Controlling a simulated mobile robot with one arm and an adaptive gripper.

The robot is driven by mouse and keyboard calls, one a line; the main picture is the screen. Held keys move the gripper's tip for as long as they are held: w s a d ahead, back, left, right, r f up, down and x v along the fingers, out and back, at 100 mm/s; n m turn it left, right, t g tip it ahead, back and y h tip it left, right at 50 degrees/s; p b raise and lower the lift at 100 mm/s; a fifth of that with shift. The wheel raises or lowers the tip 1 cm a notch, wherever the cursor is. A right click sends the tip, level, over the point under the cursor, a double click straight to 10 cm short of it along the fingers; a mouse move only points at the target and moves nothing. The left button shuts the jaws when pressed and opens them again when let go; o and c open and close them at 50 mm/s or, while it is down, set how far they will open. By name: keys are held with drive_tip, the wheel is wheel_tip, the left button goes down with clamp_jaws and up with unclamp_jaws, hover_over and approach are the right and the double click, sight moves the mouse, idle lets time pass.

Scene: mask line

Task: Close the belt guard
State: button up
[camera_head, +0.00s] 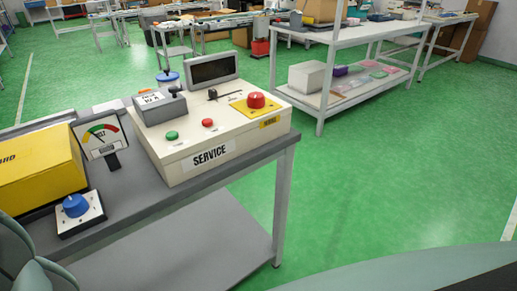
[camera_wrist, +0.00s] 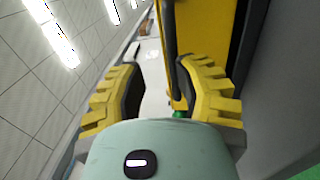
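The belt guard appears to be the yellow box (camera_head: 38,168) with black lettering at the left end of the grey table in the head view; the picture edge cuts it off. In the wrist view a yellow panel (camera_wrist: 202,42), apparently the same guard, stands ahead of my gripper, with a dark bar (camera_wrist: 169,40) along its left side. My gripper (camera_wrist: 160,65) has its two yellow ridged fingers spread apart, with nothing clasped between them. The bar shows beyond the gap, nearer the right finger; I cannot tell whether they touch. The gripper is outside the head view.
Beside the yellow box are a belt gauge (camera_head: 101,134) and a blue knob (camera_head: 75,206). A cream SERVICE console (camera_head: 213,153) with a red button (camera_head: 256,100) stands to their right. Green floor (camera_head: 400,180) is open right of the table. A white shelf table (camera_head: 345,38) stands behind.

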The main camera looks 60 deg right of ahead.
drive_tip(key=shift+o, duration=0.4)
drive_tip(key=shift+d, duration=0.1)
drive_tip(key=f+b+v, duration=0.1)
drive_tip(key=b+v, duration=0.5)
drive_tip(key=v, duration=1.2)
drive_tip(key=shift+f, duration=0.35)
idle(0.6)
drive_tip(key=shift+r, duration=0.1)
idle(0.5)
drive_tip(key=v, duration=1.2)
